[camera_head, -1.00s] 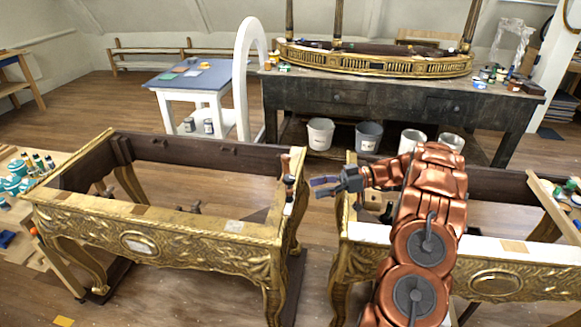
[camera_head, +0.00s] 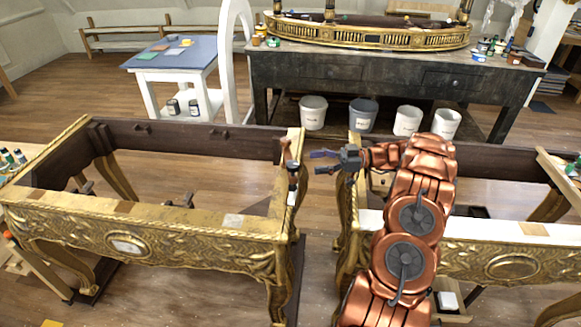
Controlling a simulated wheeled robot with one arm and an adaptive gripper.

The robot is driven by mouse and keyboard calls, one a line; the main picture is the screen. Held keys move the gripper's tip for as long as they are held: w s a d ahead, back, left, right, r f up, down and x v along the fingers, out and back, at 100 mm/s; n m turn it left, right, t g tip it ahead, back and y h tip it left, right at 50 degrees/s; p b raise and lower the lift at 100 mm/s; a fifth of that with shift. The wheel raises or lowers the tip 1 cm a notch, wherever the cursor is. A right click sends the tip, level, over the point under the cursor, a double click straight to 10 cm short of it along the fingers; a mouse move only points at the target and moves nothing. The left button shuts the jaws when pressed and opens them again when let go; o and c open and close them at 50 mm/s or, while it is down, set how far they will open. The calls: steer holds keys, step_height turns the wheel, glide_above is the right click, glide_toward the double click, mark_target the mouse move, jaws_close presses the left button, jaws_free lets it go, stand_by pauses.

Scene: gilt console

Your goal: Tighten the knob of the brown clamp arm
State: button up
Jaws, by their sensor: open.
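A small brown clamp arm (camera_head: 287,156) stands upright at the right end of the left gilt console frame (camera_head: 150,220). Dark and pale parts show below it, against the frame's end rail. Its knob is too small to make out clearly. My gripper (camera_head: 314,162) is open and empty, with its fingers pointing left. It is just right of the clamp in the picture, over the gap between the two console frames. The fingers look apart from the clamp, but I cannot tell the depth between them.
A second gilt console frame (camera_head: 480,262) stands at right, behind my copper arm. A dark workbench (camera_head: 400,75) with several buckets below is at the back. A blue-topped table (camera_head: 172,52) stands at back left. Bare floor shows between the two frames.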

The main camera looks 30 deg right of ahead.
mark_target(293, 164)
steer(key=shift+w+a+f, duration=0.1)
steer(key=shift+w+f, duration=0.3)
steer(key=shift+w, duration=0.1)
steer(key=shift+w+a, duration=0.15)
steer(key=shift+a, duration=0.05)
steer(key=shift+p+x, duration=1.15)
steer(key=shift+x, duration=2.25)
steer(key=shift+a+f, duration=0.1)
